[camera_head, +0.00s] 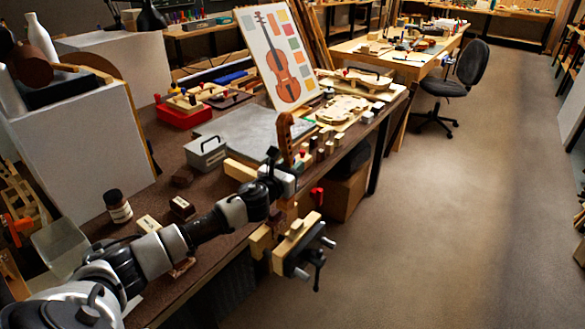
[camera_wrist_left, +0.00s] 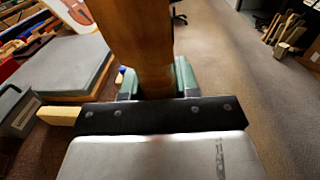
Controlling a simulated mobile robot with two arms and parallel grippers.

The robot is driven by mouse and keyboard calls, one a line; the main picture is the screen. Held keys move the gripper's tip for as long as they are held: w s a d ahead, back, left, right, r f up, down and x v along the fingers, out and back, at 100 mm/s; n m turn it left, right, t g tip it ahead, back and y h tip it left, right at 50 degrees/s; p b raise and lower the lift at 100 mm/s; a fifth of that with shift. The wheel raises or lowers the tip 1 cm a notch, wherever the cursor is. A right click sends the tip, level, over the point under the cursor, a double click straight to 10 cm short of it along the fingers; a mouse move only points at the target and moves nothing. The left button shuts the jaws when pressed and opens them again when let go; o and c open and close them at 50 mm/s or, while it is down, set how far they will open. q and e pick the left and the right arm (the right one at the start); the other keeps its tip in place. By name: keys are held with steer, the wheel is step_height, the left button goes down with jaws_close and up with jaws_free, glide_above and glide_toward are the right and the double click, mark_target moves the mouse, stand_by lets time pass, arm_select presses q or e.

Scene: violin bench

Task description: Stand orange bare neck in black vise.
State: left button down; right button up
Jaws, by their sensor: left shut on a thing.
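The orange-brown neck (camera_head: 285,132) stands roughly upright in my left gripper (camera_head: 284,172) at the bench's front edge. In the left wrist view, the neck (camera_wrist_left: 143,40) rises between the green-padded fingers (camera_wrist_left: 156,82), which are shut on it. The vise (camera_head: 296,243), with pale wooden jaws and a black screw and handle, is on the bench's front edge, below the gripper in the head view. The neck's lower part is largely hidden by the gripper, so I cannot tell whether it touches the vise. My right gripper is not in view.
A grey metal block with a handle (camera_head: 207,153) and a grey slab (camera_head: 245,128) lie behind the gripper. Small wooden blocks (camera_head: 322,152) and a red-topped item (camera_head: 317,194) are to its right. A dark jar (camera_head: 117,206) stands left. The floor at right is open.

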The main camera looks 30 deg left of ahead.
arm_select(q)
step_height(320, 180, down, 6)
steer(key=b, duration=0.4)
steer(key=shift+r+b, duration=0.1)
steer(key=shift+b, duration=0.2)
stand_by(0.5)
steer(key=shift+s+p, duration=0.1)
steer(key=shift+p, duration=0.3)
stand_by(1.1)
